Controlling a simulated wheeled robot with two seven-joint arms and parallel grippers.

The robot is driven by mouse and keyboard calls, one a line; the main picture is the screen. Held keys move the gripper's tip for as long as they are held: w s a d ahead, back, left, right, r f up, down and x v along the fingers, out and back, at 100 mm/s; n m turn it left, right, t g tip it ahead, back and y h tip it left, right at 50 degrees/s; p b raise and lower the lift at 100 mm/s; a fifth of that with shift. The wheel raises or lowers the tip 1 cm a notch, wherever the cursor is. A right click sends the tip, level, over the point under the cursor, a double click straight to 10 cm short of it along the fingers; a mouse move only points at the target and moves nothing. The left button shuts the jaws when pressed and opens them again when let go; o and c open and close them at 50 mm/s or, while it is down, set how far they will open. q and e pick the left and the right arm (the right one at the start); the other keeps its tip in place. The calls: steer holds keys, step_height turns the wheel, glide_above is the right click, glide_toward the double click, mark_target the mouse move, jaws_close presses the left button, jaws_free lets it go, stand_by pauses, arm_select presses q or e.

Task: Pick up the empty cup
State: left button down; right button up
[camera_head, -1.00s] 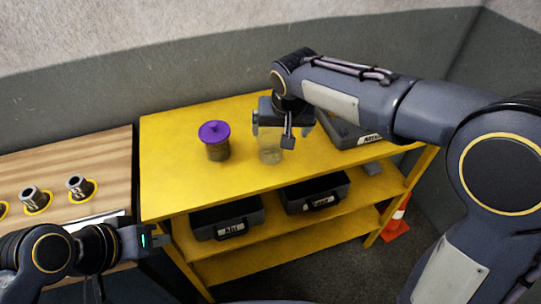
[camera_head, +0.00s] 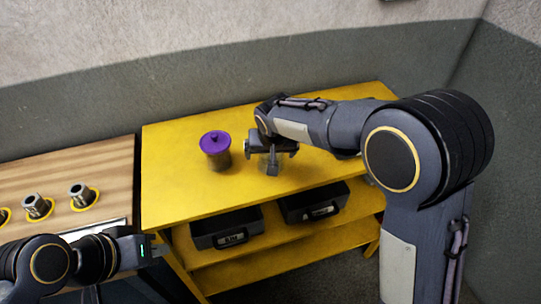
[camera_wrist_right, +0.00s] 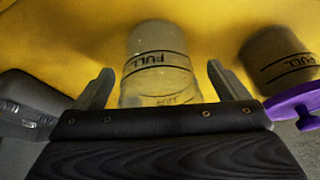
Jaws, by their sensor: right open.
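The empty cup (camera_head: 264,166) is clear and stands upright on the yellow table, mostly hidden behind my right gripper in the head view. In the right wrist view the cup (camera_wrist_right: 160,72) shows a dark band and the word FULL. My right gripper (camera_head: 262,158) is low over the table at the cup. Its open fingers (camera_wrist_right: 160,80) lie on either side of the cup, with a gap visible on each side. My left gripper (camera_head: 150,248) is at the lower left, away from the cup; its jaws are too small to read.
A second cup (camera_head: 217,158) with a purple lid and dark contents stands left of the empty cup. Two black bins (camera_head: 228,230) sit on the shelf below. A wooden table with metal parts (camera_head: 80,195) is at left. The table's front left is clear.

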steer(key=c, duration=1)
steer(key=shift+r, duration=0.1)
